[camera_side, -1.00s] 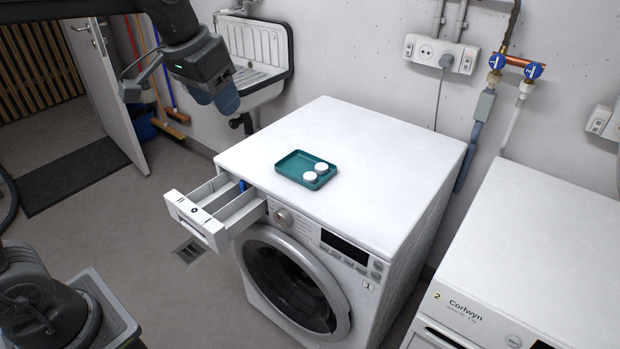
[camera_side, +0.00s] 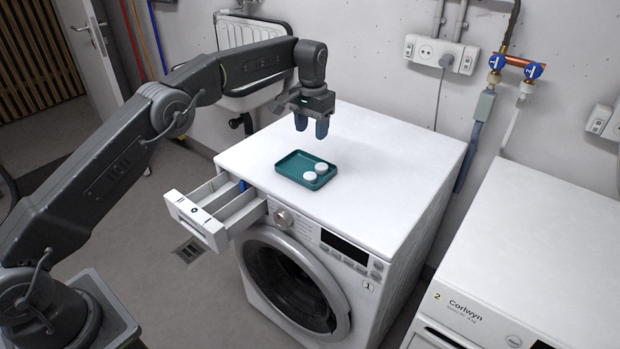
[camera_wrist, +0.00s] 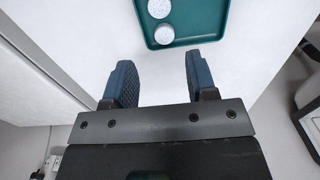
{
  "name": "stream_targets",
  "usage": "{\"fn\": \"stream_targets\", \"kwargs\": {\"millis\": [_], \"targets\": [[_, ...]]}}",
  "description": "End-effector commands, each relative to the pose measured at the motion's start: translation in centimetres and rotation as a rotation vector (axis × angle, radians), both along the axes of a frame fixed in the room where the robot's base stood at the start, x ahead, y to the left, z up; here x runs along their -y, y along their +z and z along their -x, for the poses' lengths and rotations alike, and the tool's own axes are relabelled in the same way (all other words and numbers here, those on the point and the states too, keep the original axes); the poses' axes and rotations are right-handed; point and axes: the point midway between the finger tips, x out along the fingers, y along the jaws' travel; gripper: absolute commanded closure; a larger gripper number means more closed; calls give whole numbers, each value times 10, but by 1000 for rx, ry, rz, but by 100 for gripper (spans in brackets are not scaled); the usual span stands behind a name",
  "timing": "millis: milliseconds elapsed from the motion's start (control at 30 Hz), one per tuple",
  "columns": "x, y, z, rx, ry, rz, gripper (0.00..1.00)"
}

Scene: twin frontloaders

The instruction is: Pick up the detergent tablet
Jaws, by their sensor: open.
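Two round white detergent tablets lie in a teal tray (camera_side: 291,168) on top of the left washing machine. One tablet (camera_side: 321,168) is toward the back right, the other tablet (camera_side: 309,177) a little nearer the front. In the wrist view the tablets (camera_wrist: 164,34) and (camera_wrist: 159,8) show at the top, in the tray (camera_wrist: 205,24). My gripper (camera_side: 311,128) points down above the machine top, behind and above the tray. In the wrist view its blue fingers (camera_wrist: 160,82) are apart with nothing between them, and the tablets lie beyond the fingertips.
The detergent drawer (camera_side: 212,210) of the left washing machine (camera_side: 375,150) is pulled out at its front left. A second machine (camera_side: 540,250) stands to the right. A sink (camera_side: 250,75) is behind. The machine top around the tray is clear.

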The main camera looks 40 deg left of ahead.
Motion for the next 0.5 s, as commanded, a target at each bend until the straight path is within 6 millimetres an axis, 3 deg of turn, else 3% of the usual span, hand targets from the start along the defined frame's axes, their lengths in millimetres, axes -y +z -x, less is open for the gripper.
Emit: {"fn": "stream_targets", "kwargs": {"millis": [500], "targets": [[0, -81, 1, -2, 0, 0, 48]]}}
